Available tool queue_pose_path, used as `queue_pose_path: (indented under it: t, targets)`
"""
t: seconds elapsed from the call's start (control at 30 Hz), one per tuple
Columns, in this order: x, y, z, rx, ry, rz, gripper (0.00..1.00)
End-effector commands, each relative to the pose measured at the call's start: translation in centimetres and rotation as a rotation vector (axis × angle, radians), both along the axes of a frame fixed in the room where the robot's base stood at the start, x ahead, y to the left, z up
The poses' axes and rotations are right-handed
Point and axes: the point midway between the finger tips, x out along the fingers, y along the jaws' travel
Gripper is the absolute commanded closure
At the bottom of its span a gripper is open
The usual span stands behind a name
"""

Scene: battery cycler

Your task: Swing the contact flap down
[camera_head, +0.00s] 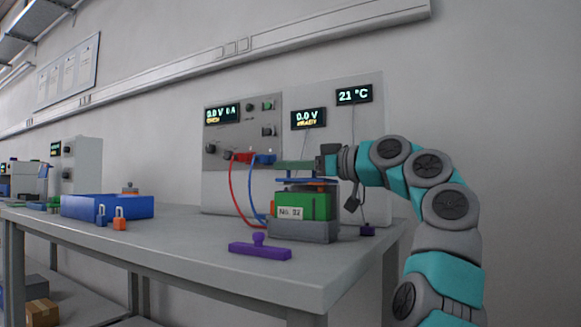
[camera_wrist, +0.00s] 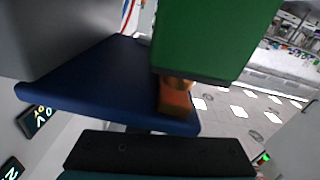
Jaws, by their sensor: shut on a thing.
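The green battery block (camera_head: 318,207), labelled "No. 02", sits in a grey holder (camera_head: 305,232) on the bench. A flat blue flap (camera_head: 297,181) is roughly level just above the block. The flap fills the middle of the wrist view (camera_wrist: 100,82), with a copper-orange piece (camera_wrist: 175,100) at its edge beside a green body (camera_wrist: 205,38). My gripper (camera_head: 318,168) is at the flap's right side, shut on it. One dark finger pad (camera_wrist: 155,153) shows at the bottom of the wrist view; the exact grip is partly hidden.
The cycler panel (camera_head: 222,165) stands behind, with a red cable (camera_head: 232,190) and a blue cable running down beside the holder. A purple bar with a knob (camera_head: 260,250) lies in front. A blue tray (camera_head: 105,207) is at the left.

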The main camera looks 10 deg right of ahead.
Motion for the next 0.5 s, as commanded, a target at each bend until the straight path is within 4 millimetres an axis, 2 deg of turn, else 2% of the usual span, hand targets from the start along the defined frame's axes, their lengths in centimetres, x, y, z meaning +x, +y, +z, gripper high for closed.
queue_pose_path:
  t: [0.03, 0.5]
  targets:
    - [0.21, -0.07, -0.47, -0.010, -0.010, -0.005, 1.00]
    - [-0.05, 0.05, -0.60, -0.045, -0.059, -0.002, 1.00]
